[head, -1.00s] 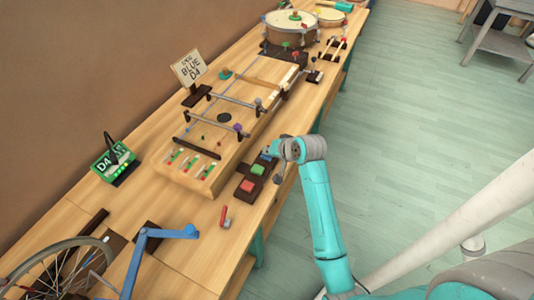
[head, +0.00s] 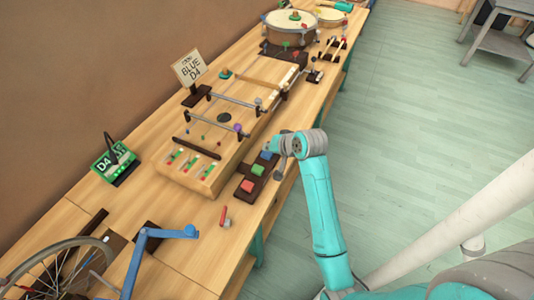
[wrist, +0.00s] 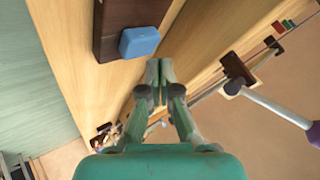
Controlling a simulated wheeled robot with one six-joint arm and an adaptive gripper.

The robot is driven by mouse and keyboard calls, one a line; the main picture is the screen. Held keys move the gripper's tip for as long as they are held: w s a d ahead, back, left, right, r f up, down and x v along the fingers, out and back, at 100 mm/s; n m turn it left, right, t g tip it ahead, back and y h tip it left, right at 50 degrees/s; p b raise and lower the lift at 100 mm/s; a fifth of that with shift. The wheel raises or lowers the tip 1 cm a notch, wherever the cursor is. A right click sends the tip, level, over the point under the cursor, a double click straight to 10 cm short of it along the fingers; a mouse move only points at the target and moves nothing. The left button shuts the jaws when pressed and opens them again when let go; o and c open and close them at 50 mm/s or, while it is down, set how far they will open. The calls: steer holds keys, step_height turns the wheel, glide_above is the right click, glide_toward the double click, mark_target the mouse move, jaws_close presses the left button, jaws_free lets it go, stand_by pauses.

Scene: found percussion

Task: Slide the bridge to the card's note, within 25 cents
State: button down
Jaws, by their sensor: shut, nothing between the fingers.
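The card (head: 188,68) stands behind the string box (head: 215,165) and reads BLUE D4. The green tuner display (head: 115,162) shows D4; its finer marks are too small to read. Bridge bars cross the box, one with a purple knob (head: 238,128) at its near end, another with a grey knob (head: 258,101). A dark base in front carries red (head: 248,186), green (head: 258,170) and blue (head: 266,156) buttons. My gripper (wrist: 158,82) is shut and empty, close beside the blue button (wrist: 140,42); contact cannot be told. The arm partly hides it in the head view.
A blue crank (head: 160,238) and a spoked wheel (head: 62,268) are at the near left. A small red object (head: 224,217) lies near the bench edge. Drums (head: 292,27) stand at the far end.

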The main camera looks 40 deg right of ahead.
mark_target(269, 155)
steer(key=shift+r, duration=0.1)
steer(key=shift+r, duration=2.45)
stand_by(1.4)
